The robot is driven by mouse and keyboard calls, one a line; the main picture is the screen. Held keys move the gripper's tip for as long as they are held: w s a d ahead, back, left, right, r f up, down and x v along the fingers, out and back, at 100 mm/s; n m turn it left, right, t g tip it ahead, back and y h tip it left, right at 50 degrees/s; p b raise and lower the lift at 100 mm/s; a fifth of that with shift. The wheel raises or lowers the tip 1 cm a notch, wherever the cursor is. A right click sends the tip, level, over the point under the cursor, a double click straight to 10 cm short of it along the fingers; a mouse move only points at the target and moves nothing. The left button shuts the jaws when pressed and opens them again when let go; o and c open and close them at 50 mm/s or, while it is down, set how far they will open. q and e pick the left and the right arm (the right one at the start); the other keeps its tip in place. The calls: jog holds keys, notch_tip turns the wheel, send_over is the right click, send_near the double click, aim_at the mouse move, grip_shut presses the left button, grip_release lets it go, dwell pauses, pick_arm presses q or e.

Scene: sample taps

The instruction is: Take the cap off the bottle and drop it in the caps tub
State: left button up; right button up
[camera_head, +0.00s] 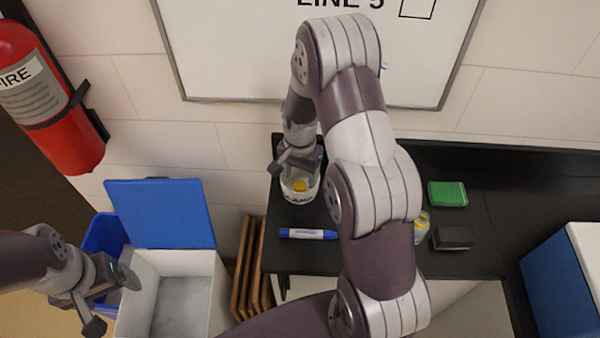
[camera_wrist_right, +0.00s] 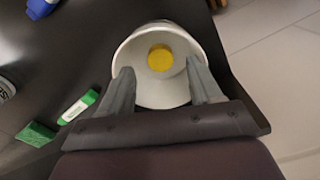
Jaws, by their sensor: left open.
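The white caps tub (camera_head: 299,196) stands at the left end of the black bench. A yellow cap (camera_head: 300,185) lies inside it and also shows in the right wrist view (camera_wrist_right: 160,58). My right gripper (camera_head: 296,163) is over the tub; in the wrist view its two fingers are spread apart with nothing between them, above the cap. A small bottle (camera_head: 421,228) with some yellow near its top stands to the right, partly hidden by my right arm; I cannot tell whether it is capped. My left gripper (camera_head: 108,301) is open and empty, left of the bench.
A blue marker (camera_head: 308,233) lies in front of the tub. A green sponge (camera_head: 447,194) and a black block (camera_head: 453,238) lie at the right. A green marker (camera_wrist_right: 80,106) shows in the wrist view. A white bin (camera_head: 216,290) with a blue lid stands left of the bench.

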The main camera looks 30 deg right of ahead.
aim_at(300, 185)
dwell(0.3)
notch_tip(300, 185, up, 7)
jog(key=p, duration=0.6)
